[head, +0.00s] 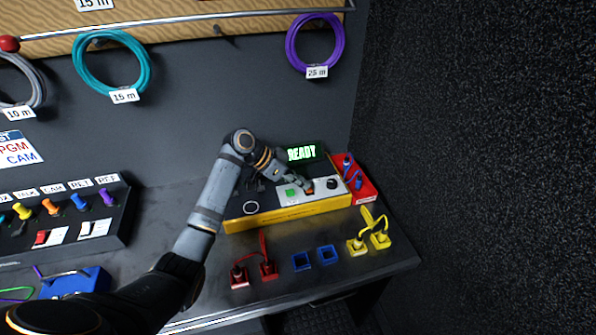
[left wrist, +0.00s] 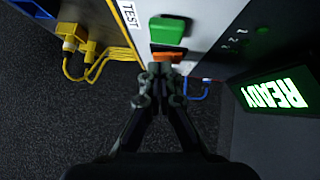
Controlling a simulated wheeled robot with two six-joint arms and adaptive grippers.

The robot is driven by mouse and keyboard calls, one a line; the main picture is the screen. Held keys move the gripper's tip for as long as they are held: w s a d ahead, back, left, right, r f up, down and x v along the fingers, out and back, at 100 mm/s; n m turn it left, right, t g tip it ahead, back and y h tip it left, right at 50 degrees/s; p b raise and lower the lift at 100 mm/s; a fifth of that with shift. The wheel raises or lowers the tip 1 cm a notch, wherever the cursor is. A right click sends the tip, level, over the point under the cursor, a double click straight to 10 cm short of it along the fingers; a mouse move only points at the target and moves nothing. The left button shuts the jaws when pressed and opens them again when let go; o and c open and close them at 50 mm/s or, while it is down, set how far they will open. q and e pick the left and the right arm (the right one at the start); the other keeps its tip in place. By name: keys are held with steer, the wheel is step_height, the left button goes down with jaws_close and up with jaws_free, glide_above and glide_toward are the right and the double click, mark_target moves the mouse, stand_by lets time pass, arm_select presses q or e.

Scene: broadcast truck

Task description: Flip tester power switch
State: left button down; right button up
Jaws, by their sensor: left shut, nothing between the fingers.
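The tester (head: 290,212) is a yellow-edged box with a pale top panel on the bench. Its display (head: 302,153) glows green and reads READY; it also shows in the left wrist view (left wrist: 275,93). On the panel are a green square button (left wrist: 167,30) and an orange switch (left wrist: 167,58) beside it. My left gripper (head: 303,184) is shut and empty over the panel. In the left wrist view its fingertips (left wrist: 161,70) are right by the orange switch and partly cover it; I cannot tell whether they touch. My right gripper is out of view.
A red tray (head: 367,193) with a blue cable is right of the tester. A switch panel (head: 70,225) stands left. Coiled cables (head: 111,62) hang above.

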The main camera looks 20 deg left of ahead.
arm_select(q)
steer(key=shift+d+f, duration=0.1)
steer(key=shift+f, duration=0.15)
steer(key=shift+f, duration=0.1)
